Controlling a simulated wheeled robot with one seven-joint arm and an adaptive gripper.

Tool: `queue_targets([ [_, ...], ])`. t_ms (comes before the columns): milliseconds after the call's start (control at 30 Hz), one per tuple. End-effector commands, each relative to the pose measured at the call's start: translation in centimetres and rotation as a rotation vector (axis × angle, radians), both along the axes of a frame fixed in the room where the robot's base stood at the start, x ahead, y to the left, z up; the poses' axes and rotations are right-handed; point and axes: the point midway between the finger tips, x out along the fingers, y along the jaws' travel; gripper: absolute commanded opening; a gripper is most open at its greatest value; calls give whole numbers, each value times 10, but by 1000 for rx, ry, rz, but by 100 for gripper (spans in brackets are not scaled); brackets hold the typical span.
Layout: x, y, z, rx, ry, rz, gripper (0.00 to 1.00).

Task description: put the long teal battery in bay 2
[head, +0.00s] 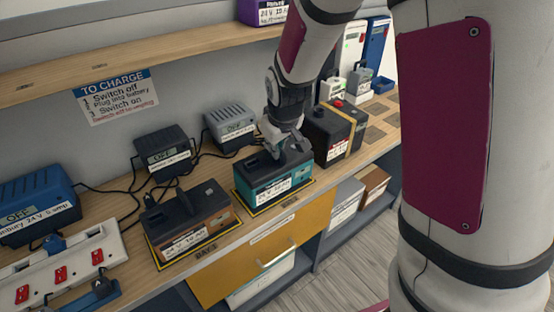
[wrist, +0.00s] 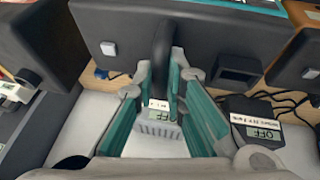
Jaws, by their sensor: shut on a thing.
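The long teal battery (head: 274,190), with a dark top and a white label, stands upright within a yellow-edged bay on the wooden bench. It looks seated, but I cannot tell whether it is slightly raised. My gripper (head: 285,147) comes down from above and is shut on its black handle. In the wrist view the fingers (wrist: 163,80) close around the handle (wrist: 162,48), and the battery's dark top (wrist: 218,38) spans the upper picture.
Grey chargers (head: 165,150) (head: 230,122) and their cables lie behind the batteries. A black battery with a red cap (head: 328,135) stands close on the right. A blue charger (head: 38,210) and red switches (head: 60,274) are at left. A shelf (head: 150,45) runs above.

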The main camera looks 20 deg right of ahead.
Motion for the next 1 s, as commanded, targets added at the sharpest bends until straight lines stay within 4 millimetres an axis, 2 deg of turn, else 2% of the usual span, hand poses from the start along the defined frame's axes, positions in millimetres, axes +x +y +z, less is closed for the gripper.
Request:
queue_targets([
  [33, 11, -2, 0, 1, -10, -1, 0],
  [200, 21, -3, 0, 0, -7, 2, 0],
  [367, 22, -3, -3, 1, -6, 2, 0],
  [700, 22, -4, -34, 0, -6, 0, 0],
  [1000, 21, -4, -34, 0, -7, 1, 0],
])
